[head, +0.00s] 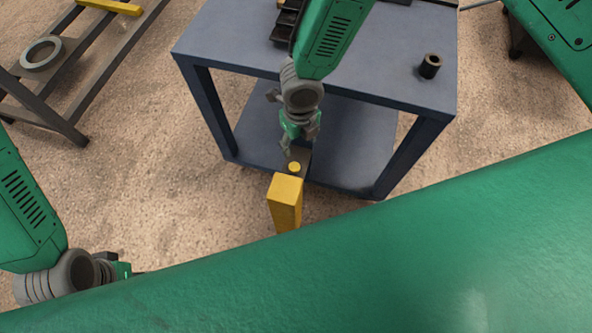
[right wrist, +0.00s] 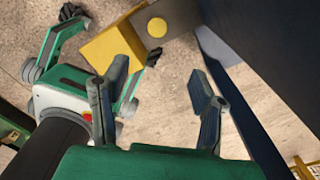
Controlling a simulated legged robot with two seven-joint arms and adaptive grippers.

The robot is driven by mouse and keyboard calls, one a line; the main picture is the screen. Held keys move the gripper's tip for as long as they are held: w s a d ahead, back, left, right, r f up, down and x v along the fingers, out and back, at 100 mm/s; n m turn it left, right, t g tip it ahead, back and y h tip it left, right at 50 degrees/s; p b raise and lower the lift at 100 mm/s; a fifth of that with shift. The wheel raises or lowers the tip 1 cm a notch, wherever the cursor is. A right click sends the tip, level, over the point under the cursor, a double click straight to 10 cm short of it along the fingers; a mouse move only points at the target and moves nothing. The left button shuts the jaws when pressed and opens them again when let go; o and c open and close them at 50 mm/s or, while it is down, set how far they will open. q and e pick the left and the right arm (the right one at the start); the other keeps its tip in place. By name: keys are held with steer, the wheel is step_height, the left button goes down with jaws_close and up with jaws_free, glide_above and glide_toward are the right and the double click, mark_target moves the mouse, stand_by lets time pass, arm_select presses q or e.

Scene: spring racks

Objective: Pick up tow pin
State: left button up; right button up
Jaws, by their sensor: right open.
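The tow pin shows as a round yellow head (head: 294,167) in a dark plate beside a yellow block (head: 285,198), near the table's front edge. In the right wrist view the pin head (right wrist: 157,27) is at the top, beside the yellow block (right wrist: 112,52); its shaft is hidden. My right gripper (head: 299,143) points down just behind the pin in the head view. In its wrist view its fingers (right wrist: 158,85) are apart with nothing between them, and the pin lies beyond them. My left gripper (head: 118,268) is at lower left, its fingers mostly hidden.
A blue-grey table (head: 225,40) with a lower shelf (head: 265,135) stands behind the pin. A dark hollow cylinder (head: 430,66) is on its top. A rack (head: 105,45) with a grey ring (head: 42,53) is at upper left. The sandy ground between rack and table is clear.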

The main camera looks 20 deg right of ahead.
steer(key=b, duration=0.2)
glide_above(295, 166)
steer(key=f, duration=0.7)
steer(key=shift+s+a+f, duration=0.25)
steer(key=shift+s+a, duration=0.05)
steer(key=shift+a, duration=0.1)
steer(key=shift+f, duration=0.3)
steer(key=shift+d+f, duration=0.2)
steer(key=f, duration=0.1)
steer(key=f+b, duration=0.1)
steer(key=f, duration=0.1)
steer(key=f+b, duration=0.1)
steer(key=shift+w+d+f, duration=0.25)
steer(key=shift+d+f, duration=0.05)
steer(key=shift+f, duration=0.05)
steer(key=shift+a+f, duration=0.1)
steer(key=shift+f, duration=0.1)
steer(key=shift+a, duration=0.25)
steer(key=shift+d, duration=0.15)
jaws_close()
arm_select(q)
steer(key=f, duration=0.4)
steer(key=shift+a+f, duration=0.25)
steer(key=shift+f, duration=0.05)
arm_select(e)
steer(key=shift+d, duration=0.15)
